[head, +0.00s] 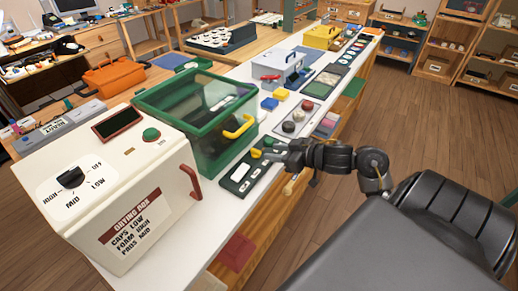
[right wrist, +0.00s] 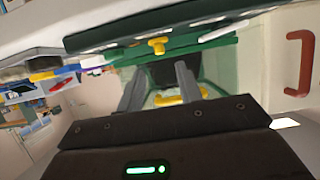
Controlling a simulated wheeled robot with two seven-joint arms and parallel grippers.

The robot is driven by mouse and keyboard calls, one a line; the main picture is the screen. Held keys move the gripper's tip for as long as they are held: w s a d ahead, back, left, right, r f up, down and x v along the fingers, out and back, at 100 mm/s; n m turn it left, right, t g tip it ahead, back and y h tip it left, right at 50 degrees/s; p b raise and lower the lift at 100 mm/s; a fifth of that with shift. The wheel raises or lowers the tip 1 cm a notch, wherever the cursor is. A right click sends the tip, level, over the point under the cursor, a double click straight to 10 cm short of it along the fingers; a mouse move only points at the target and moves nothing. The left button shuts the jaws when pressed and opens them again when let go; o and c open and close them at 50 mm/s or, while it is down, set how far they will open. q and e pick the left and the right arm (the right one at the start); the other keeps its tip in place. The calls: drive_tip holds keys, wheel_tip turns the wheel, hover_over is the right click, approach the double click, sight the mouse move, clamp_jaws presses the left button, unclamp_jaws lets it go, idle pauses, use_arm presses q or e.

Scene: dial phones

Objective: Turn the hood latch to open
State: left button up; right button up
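The green-framed clear hood (head: 200,120) stands on the long white bench, with a yellow handle (head: 240,127) on its front. A dark panel strip (head: 238,178) with pale marks lies in front of the hood. A small yellow knob (head: 256,153), which looks like the latch, is on this strip; it also shows in the right wrist view (right wrist: 158,46). My right gripper (head: 272,153) is beside the knob. In the right wrist view its two fingers (right wrist: 160,88) are apart, with the hood's yellow handle (right wrist: 180,99) visible beyond them. Contact with the knob cannot be told. My left gripper is out of view.
A cream drying box (head: 120,190) with a dial and a red handle (head: 190,182) stands left of the hood. Along the bench to the right are round buttons (head: 289,127), blue and yellow blocks (head: 269,103) and a grey box (head: 275,66). The wooden floor right of the bench is clear.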

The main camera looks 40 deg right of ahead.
sight(256, 150)
drive_tip(key=x, duration=0.7)
drive_tip(key=shift+b, duration=0.4)
drive_tip(key=shift+s, duration=0.1)
clamp_jaws()
